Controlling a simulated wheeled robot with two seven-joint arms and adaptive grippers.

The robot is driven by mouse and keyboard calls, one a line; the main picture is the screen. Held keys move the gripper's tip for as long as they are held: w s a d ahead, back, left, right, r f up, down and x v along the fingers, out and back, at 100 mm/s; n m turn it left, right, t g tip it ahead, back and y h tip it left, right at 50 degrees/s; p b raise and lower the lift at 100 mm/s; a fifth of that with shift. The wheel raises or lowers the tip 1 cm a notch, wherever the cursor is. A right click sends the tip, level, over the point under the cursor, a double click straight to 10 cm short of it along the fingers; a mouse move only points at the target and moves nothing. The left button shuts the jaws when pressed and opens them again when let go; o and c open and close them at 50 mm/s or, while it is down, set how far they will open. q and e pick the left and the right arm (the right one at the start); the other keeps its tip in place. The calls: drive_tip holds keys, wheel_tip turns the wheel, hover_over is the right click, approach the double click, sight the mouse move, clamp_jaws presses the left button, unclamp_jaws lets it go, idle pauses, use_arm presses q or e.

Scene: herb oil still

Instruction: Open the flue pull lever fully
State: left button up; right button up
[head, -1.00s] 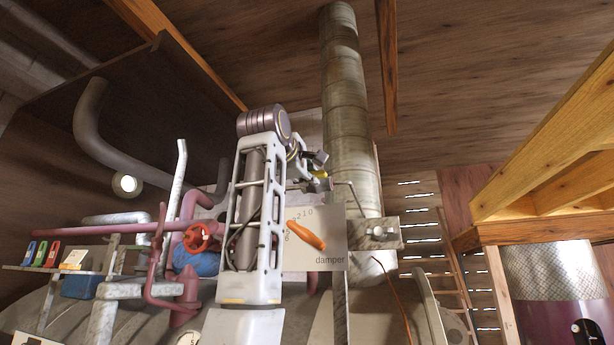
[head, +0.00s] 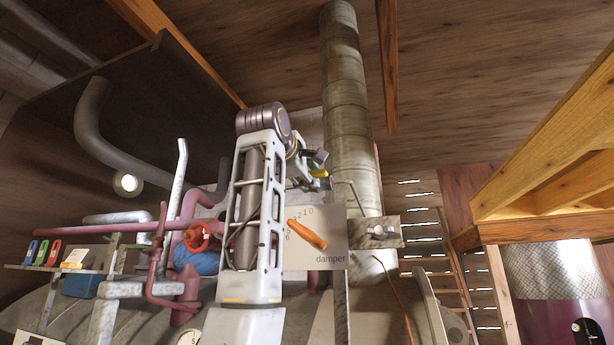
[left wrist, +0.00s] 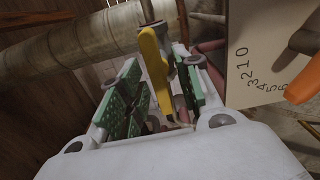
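The flue pull lever shows as a yellow handle (left wrist: 156,72) on a metal rod in the left wrist view. In the head view a small yellow part of it (head: 319,172) shows beside my left gripper (head: 313,161). In the left wrist view my left gripper (left wrist: 165,88) has its green-padded fingers on either side of the handle, with gaps visible; firm contact cannot be made out. The damper plate (head: 333,240) carries a number scale and an orange pointer (head: 307,233) slanting down to the right. My right gripper is not in view.
The flue pipe (head: 346,110) rises behind the plate. A bracket (head: 384,232) sits right of the plate. A red valve wheel (head: 200,237) and pink pipes are left of my arm. A wooden platform (head: 550,150) is at the right.

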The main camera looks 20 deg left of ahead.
use_arm(q)
drive_tip(key=s, duration=1.1)
drive_tip(key=shift+s+a, duration=0.25)
drive_tip(key=shift+s, duration=0.05)
